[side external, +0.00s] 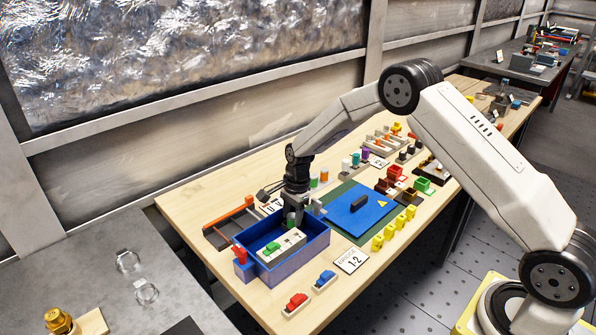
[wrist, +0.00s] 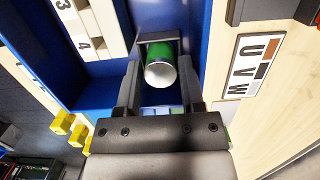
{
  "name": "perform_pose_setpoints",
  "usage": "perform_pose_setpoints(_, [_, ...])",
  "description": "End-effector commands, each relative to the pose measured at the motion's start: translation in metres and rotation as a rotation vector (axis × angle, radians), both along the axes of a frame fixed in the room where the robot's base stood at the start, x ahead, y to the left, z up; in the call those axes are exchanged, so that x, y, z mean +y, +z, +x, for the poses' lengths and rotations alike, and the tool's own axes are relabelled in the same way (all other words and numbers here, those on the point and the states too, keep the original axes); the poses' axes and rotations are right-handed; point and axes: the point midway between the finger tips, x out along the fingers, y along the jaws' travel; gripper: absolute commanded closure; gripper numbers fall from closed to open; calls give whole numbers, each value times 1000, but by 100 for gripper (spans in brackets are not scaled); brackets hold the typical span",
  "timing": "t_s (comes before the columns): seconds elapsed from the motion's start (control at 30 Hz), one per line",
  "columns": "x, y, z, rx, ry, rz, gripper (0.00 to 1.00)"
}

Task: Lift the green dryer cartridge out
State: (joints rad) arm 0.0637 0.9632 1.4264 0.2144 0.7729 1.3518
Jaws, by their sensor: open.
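The green dryer cartridge (wrist: 159,54) has a green body and a silver round end, and it stands in a dark holder inside the blue box (side external: 317,250). My gripper (wrist: 160,80) is open, with one finger on each side of the cartridge in the wrist view. I cannot tell whether either finger touches it. In the side view my gripper (side external: 296,212) reaches down at the back of the blue box and largely hides the cartridge.
A white terminal block (side external: 282,247) lies in the box beside the gripper. A blue lid (side external: 357,212) with a black handle lies to the right. Yellow blocks (side external: 390,230) line its front. A label plate marked U V W (wrist: 248,66) is close to the box wall.

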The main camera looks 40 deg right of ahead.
Motion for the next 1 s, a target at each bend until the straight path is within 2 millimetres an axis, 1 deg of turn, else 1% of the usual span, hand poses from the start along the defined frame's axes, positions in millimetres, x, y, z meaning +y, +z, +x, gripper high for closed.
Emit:
perform_pose_setpoints(0.17, [0, 0, 0, 0, 0, 0, 50])
perform_pose_setpoints(0.2, [0, 0, 0, 0, 0, 0, 54])
perform_pose_setpoints(0.27, [0, 0, 0, 0, 0, 0, 73])
perform_pose_setpoints(0.3, [0, 0, 0, 0, 0, 0, 85])
perform_pose_setpoints(0.33, [0, 0, 0, 0, 0, 0, 95])
perform_pose_setpoints(0.37, [0, 0, 0, 0, 0, 0, 100])
perform_pose_setpoints(0.77, [0, 3, 0, -1, 0, 0, 100])
perform_pose_setpoints(0.87, [0, 8, 0, -1, 0, 0, 100])
perform_pose_setpoints(1.0, [0, 20, 1, -2, 0, 1, 100])
